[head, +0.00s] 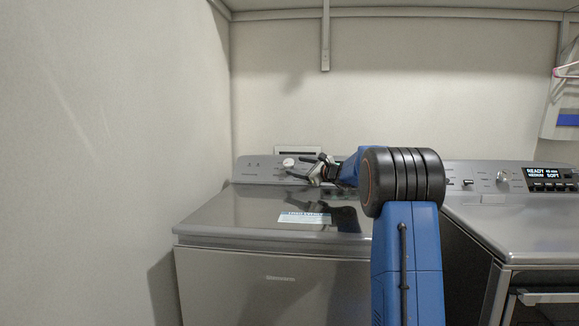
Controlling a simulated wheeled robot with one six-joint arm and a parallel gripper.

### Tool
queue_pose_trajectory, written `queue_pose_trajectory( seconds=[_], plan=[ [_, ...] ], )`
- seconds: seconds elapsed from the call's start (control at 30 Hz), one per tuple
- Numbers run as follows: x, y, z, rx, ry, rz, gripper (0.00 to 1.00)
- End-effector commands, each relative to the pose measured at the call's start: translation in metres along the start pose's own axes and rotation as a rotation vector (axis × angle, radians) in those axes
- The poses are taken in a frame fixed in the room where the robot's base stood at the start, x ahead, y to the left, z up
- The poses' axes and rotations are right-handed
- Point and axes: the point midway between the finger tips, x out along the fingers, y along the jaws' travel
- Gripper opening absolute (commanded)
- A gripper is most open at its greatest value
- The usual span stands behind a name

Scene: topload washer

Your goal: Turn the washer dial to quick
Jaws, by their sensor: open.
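The topload washer (280,283) is grey with its lid closed. Its dial (288,162) is a small round light knob on the control panel (262,169) at the back. My gripper (297,167) is open beside the dial, just to its right. Its fingers point left toward the knob and overlap part of the panel. I cannot tell whether a finger touches the dial. The dial's pointer and the labels around it are too small to read. My blue arm hides the right part of the panel.
A second grey machine (525,226) with a lit display (546,174) and its own knob (503,176) stands at the right. A label (304,218) lies on the washer lid. A wall (110,150) is close on the left. A shelf bracket (325,40) hangs above.

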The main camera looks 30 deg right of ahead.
Motion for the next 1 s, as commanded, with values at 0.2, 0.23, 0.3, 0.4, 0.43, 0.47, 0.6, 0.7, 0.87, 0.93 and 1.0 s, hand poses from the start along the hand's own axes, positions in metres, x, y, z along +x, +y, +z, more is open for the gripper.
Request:
queue_pose_trajectory(
  seconds=[0.2,0.23,0.3,0.4,0.43,0.47,0.6,0.7,0.87,0.93,1.0],
  plan=[
    [0.035,0.001,0.000,0.001,-0.001,0.001,0.60],
    [0.039,0.001,0.000,0.000,-0.001,0.001,0.60],
    [0.046,0.001,0.000,0.000,-0.001,0.002,0.60],
    [0.052,0.000,0.000,0.000,-0.001,0.001,0.60],
    [0.053,0.000,0.000,0.000,0.000,0.001,0.60],
    [0.054,0.000,0.000,0.000,0.000,0.000,0.60],
    [0.056,0.000,0.000,0.000,0.000,0.000,0.60],
    [0.056,0.000,0.000,0.000,0.000,0.000,0.60],
    [0.056,0.000,0.000,0.000,0.000,0.000,0.39],
    [0.056,0.000,0.000,0.000,0.000,0.000,0.22],
    [0.056,0.000,0.000,0.000,0.000,0.000,0.19]
  ],
)
